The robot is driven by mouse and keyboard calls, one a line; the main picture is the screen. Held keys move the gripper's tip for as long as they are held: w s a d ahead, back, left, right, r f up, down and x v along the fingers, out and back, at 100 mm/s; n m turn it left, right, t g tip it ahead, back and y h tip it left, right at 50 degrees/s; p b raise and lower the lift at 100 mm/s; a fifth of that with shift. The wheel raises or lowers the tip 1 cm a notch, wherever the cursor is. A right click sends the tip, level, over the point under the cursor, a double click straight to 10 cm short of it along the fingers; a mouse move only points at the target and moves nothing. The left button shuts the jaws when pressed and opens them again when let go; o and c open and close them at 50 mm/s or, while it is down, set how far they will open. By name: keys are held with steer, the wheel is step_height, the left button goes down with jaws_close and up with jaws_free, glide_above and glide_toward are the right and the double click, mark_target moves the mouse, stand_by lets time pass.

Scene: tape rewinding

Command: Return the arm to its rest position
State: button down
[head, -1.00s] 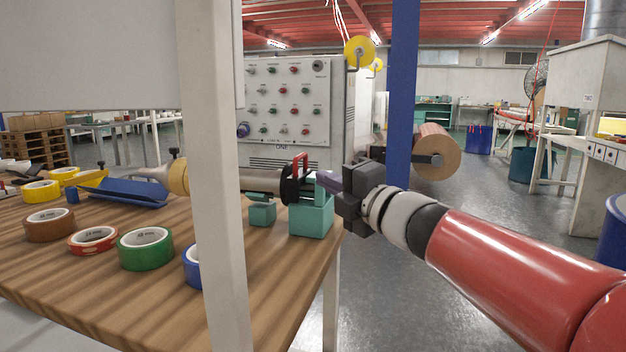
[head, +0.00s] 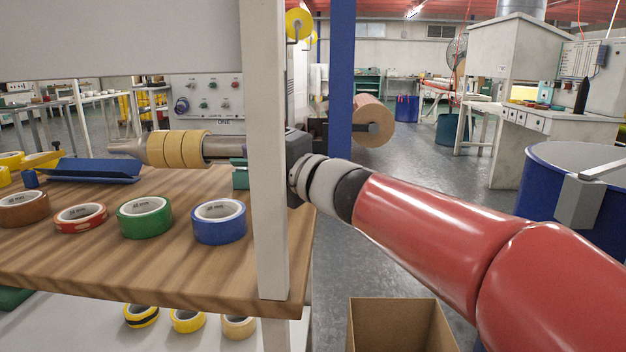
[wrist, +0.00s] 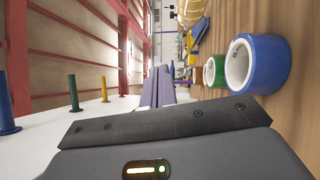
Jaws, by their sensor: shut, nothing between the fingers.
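My gripper shows in the wrist view (wrist: 158,86) with its two purple-grey fingers together, shut and empty. In the head view my red arm reaches in from the right. The dark gripper body sits just behind the white post, which hides the fingers. The spindle (head: 222,149) at the table's back carries several yellow-tan tape rolls (head: 180,149). In the wrist view the fingers point along the table edge, apart from the blue tape roll (wrist: 257,64).
Blue (head: 219,222), green (head: 144,217), red (head: 80,217) and brown (head: 22,209) tape rolls lie on the wooden table (head: 150,270). The white post (head: 270,200) stands at its edge. An open cardboard box (head: 400,325) and blue drum (head: 545,190) stand right. Floor lies between.

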steer(key=d+f+m+t+h, duration=0.3)
steer(key=d+m+t+h, duration=0.2)
steer(key=d+m+h, duration=0.5)
steer(key=s+d+f+m+g+h, duration=0.1)
steer(key=s+d+f+m+h, duration=0.1)
steer(key=s+d+f+m, duration=0.25)
steer(key=s+d+f+m+g+h, duration=0.1)
steer(key=d+f+m+g+h, duration=0.1)
steer(key=d+f+m, duration=0.35)
steer(key=s+d+f+m+g, duration=0.2)
steer(key=s+f+m+g, duration=0.2)
steer(key=s+f, duration=0.3)
steer(key=s+d+f+m+g+h, duration=0.1)
steer(key=s+d+f+m+g, duration=0.2)
steer(key=s+f+m, duration=0.3)
steer(key=s+f+g, duration=0.1)
steer(key=s+f, duration=0.1)
steer(key=s, duration=0.3)
steer(key=shift+s, duration=0.35)
steer(key=shift+d, duration=0.1)
